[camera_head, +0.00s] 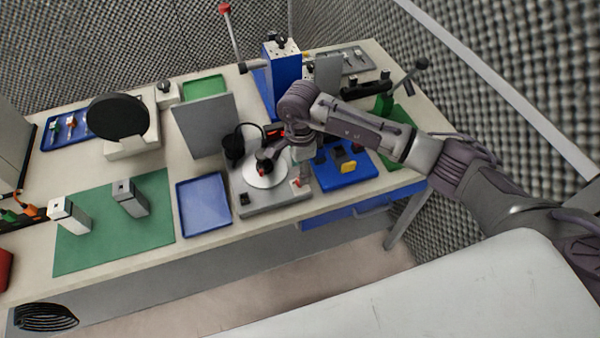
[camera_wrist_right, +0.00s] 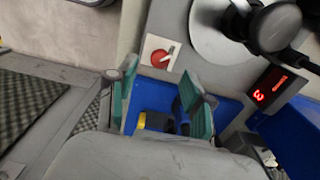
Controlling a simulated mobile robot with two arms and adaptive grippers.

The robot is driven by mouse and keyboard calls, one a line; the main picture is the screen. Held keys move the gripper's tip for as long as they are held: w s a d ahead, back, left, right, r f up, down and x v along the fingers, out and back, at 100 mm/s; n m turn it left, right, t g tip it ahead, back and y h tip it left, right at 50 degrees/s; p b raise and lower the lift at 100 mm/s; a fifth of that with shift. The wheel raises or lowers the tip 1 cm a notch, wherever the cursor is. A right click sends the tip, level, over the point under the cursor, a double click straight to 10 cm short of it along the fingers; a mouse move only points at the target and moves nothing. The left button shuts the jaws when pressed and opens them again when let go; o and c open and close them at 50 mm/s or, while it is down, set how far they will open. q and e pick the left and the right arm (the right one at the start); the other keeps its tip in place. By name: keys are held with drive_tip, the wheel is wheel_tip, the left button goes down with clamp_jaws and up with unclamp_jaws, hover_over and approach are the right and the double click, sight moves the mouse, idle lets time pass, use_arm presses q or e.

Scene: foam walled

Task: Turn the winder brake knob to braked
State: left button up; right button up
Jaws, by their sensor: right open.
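The winder brake knob is a small red knob with a light pointer on a white square plate (camera_wrist_right: 161,55). In the wrist view it lies just beyond my fingertips, in line with the gap between them. In the head view the knob (camera_head: 296,183) is small at the front right of the grey winder base (camera_head: 262,206). The winder's pale disc (camera_head: 268,178) carries a black part. My right gripper (camera_wrist_right: 157,88) is open and empty, with green-lined fingers, pointing down above the knob area; it also shows in the head view (camera_head: 303,163). My left gripper is out of view.
A red-digit display (camera_wrist_right: 268,90) sits on the winder base. A blue tray (camera_head: 345,178) with a yellow item is close on the right. Another blue tray (camera_head: 203,204) lies on the left. A blue upright machine (camera_head: 283,75) stands behind my arm. The green mat (camera_head: 90,235) is farther left.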

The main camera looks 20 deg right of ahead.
drive_tip(key=shift+f+p, duration=0.4)
drive_tip(key=shift+f, duration=1.9)
clamp_jaws()
